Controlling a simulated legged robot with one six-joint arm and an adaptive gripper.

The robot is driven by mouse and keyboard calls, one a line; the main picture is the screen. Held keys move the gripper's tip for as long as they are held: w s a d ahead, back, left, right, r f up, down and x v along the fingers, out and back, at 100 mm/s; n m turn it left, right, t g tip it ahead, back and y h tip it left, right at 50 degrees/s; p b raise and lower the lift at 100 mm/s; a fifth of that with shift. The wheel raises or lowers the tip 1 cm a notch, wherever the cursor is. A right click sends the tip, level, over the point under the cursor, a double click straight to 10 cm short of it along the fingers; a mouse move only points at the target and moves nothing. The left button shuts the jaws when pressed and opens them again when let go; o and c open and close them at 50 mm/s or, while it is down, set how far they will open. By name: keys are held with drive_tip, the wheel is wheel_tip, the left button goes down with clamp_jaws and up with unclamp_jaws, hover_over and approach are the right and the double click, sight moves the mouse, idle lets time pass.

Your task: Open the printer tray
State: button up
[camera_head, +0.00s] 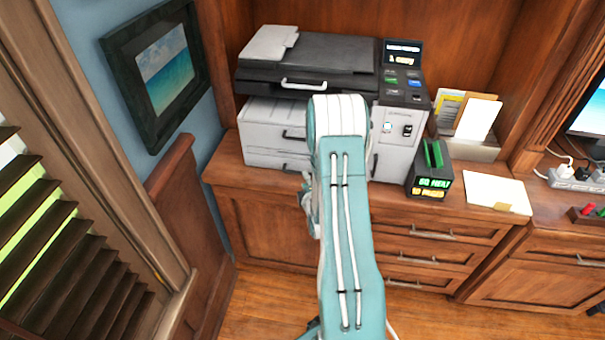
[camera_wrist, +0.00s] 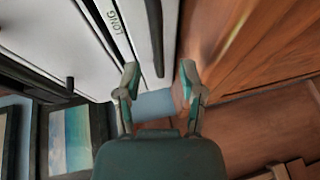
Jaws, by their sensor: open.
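The printer (camera_head: 408,130) stands on the wooden counter, with a black and grey top and a white body. Its white tray fronts (camera_head: 262,150) are on the left side, with a dark handle (camera_head: 292,135) on the upper one. They look closed. My arm covers part of the printer front, and my gripper is mostly hidden behind it in the head view. In the wrist view my gripper (camera_wrist: 160,82) is open and empty. White printer panels (camera_wrist: 85,35) fill the upper left there, and a dark bar-like handle (camera_wrist: 155,38) lies beyond the fingertips, apart from them.
The wooden counter (camera_head: 235,177) runs under the printer, close to my gripper. A framed picture (camera_head: 163,75) hangs at left.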

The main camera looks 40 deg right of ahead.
drive_tip(key=shift+x, duration=2.35)
clamp_jaws()
drive_tip(key=shift+a, duration=0.1)
